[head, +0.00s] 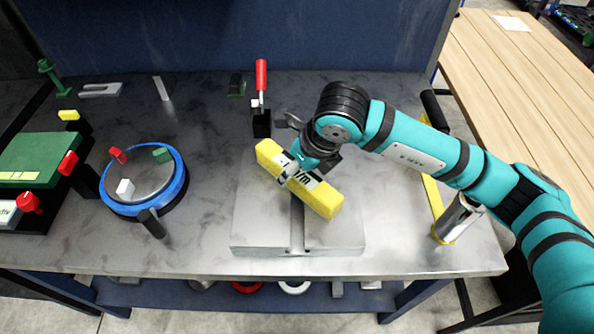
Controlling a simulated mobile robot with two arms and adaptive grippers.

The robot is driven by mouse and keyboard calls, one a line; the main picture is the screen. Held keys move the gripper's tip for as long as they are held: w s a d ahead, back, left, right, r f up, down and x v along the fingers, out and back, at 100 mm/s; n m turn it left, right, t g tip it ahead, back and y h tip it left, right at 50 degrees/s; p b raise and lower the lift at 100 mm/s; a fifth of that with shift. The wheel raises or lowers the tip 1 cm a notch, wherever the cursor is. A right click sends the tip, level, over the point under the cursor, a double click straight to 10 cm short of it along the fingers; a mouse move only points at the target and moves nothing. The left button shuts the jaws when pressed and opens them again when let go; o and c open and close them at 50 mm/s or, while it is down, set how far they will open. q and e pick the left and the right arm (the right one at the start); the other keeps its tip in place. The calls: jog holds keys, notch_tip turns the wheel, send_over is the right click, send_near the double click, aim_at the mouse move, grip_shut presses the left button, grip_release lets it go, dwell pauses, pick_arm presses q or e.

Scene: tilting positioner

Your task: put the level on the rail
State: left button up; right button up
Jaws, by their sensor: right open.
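The yellow level (322,197) lies diagonally in the picture above a grey metal block with a central groove (330,232). I cannot tell whether the level touches the block or is a little above it. My right gripper (291,168) is at the level's middle, coming from above and the right. Its fingers are open and hide part of the level. I cannot make out for certain which part is the rail; the grooved block is partly hidden under the level. My left gripper is not in view.
A red-handled clamp (261,76) stands just behind the level. A blue-rimmed round dish (182,196) with small parts is to the left, beside a green box (40,155). A metal cylinder (458,219) stands at the right.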

jog(key=shift+w+a+f, duration=0.1)
jog(key=shift+f, duration=0.35)
jog(key=shift+r, duration=0.1)
grip_shut()
